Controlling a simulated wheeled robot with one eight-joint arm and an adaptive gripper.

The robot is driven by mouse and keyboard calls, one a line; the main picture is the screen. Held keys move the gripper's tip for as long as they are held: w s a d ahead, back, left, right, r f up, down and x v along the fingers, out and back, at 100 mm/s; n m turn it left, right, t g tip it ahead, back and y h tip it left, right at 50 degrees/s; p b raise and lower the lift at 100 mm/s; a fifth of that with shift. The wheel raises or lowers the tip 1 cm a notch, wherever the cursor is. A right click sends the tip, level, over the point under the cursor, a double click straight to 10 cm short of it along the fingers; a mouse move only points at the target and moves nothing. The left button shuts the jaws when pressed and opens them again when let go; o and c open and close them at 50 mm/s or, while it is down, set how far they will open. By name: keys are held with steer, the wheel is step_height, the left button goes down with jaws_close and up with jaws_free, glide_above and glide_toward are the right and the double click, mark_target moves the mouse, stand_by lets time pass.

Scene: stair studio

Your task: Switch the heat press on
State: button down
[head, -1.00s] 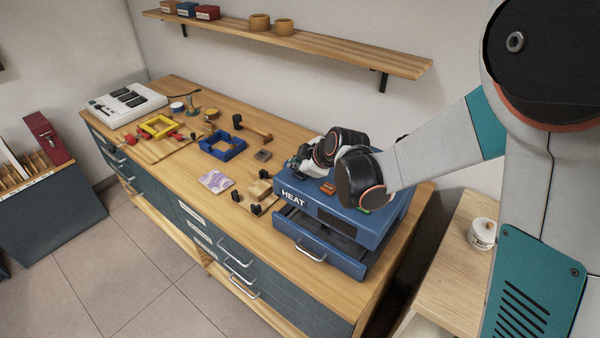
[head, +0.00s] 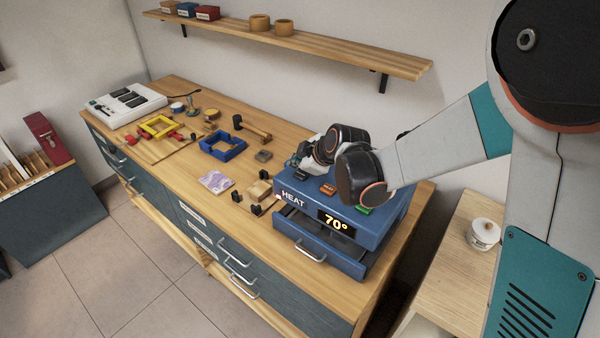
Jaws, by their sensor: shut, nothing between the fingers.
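The blue heat press (head: 290,198), labelled HEAT, stands at the right end of the workbench. Its front display (head: 337,224) is lit and reads 70°. On its top I see an orange-red button (head: 328,188) and a green button (head: 363,210). Its drawer (head: 318,247) is pulled out at the front. My gripper (head: 296,163) is shut and empty, low over the left end of the press's top. My wrist hides part of the top, and I cannot tell whether the fingertips touch it.
A wooden shelf (head: 340,48) hangs above. A lidded jar (head: 483,234) stands on a side table at right.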

mark_target(298, 175)
step_height(298, 175, up, 6)
steer(key=p, duration=0.3)
steer(key=shift+p, duration=0.3)
